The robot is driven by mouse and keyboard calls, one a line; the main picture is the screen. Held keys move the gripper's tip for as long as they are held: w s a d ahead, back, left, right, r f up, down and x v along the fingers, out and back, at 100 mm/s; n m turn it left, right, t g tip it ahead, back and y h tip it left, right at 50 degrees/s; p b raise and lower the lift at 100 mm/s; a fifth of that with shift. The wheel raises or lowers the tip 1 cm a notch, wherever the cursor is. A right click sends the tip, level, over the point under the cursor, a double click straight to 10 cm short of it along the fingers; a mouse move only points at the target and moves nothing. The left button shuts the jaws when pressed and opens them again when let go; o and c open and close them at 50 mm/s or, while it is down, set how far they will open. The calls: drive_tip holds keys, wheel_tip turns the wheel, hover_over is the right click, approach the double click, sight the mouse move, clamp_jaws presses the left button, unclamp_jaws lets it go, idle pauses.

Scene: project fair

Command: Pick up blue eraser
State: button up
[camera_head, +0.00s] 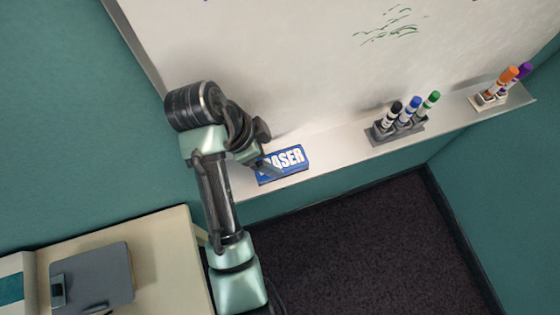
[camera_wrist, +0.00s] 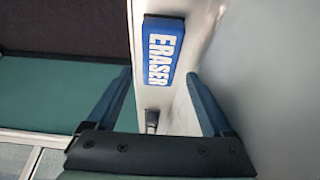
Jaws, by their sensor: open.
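The blue eraser (camera_head: 290,160) with white lettering lies on the whiteboard's tray ledge (camera_head: 345,152), near its left end. The wrist view shows the eraser (camera_wrist: 162,52) beyond the fingertips, roughly midway between them. My gripper (camera_head: 266,168) reaches down at the eraser's left end in the head view and covers the start of its lettering. In the wrist view my gripper (camera_wrist: 158,85) is open, with two blue fingers apart and nothing between them at the tips. I cannot tell whether a finger touches the eraser.
The whiteboard (camera_head: 270,50) rises right behind the ledge. A grey holder (camera_head: 398,134) with black, blue and green markers stands to the right. A second holder (camera_head: 488,100) with orange and purple markers is farther right. A pale table (camera_head: 165,250) stands at lower left.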

sight(280, 162)
drive_tip(key=x, duration=0.5)
drive_tip(key=shift+p, duration=0.4)
drive_tip(key=shift+c, duration=0.3)
drive_tip(key=c, duration=1.1)
drive_tip(key=shift+s+r, duration=0.1)
drive_tip(key=shift+r, duration=0.05)
